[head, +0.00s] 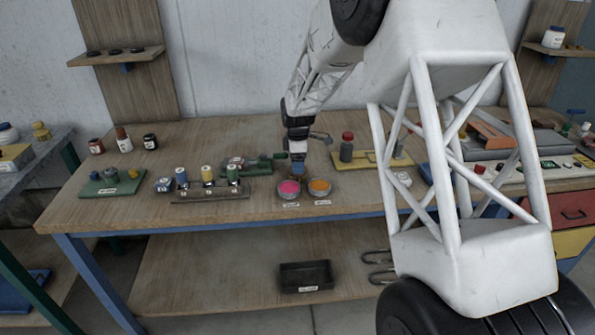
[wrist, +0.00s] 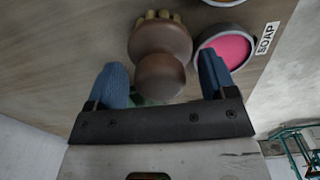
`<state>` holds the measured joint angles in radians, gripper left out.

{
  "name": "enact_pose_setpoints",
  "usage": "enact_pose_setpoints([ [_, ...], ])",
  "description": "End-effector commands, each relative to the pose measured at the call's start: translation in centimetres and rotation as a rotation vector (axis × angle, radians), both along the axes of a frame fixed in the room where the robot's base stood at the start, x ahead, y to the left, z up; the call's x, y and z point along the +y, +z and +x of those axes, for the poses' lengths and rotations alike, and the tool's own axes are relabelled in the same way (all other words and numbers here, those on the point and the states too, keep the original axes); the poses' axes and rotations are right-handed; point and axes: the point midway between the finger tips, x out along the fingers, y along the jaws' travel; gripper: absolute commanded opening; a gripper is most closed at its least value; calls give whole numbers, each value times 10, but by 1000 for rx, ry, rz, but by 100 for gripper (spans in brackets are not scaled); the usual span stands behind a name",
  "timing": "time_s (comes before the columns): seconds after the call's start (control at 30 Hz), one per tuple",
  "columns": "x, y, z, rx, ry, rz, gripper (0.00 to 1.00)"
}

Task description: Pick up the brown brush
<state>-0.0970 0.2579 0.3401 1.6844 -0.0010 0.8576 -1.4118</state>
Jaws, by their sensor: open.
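The brown brush (wrist: 161,45) is in the upper middle of the wrist view, with a round knob towards me and pale bristles at its far end. My gripper (wrist: 163,76) is open, with one blue fingertip to either side of the knob and a visible gap on each side. In the head view my gripper (head: 298,168) points down just behind the two tins on the table. I cannot make out the brush in the head view; my gripper seems to hide it.
A tin of pink stuff (wrist: 225,48), by a SOAP label, is close to the right fingertip. An orange tin (head: 319,187) is beside it. A rack of small bottles (head: 208,188) stands left, and a red-capped bottle (head: 347,147) right. The table's front edge is close.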

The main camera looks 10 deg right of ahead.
Motion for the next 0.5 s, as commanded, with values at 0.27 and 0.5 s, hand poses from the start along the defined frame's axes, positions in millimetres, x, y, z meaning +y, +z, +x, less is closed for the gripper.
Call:
enact_pose_setpoints([
  [0.27, 0, 0, 0, 0, 0, 0, 77],
  [0.5, 0, 0, 0, 0, 0, 0, 70],
])
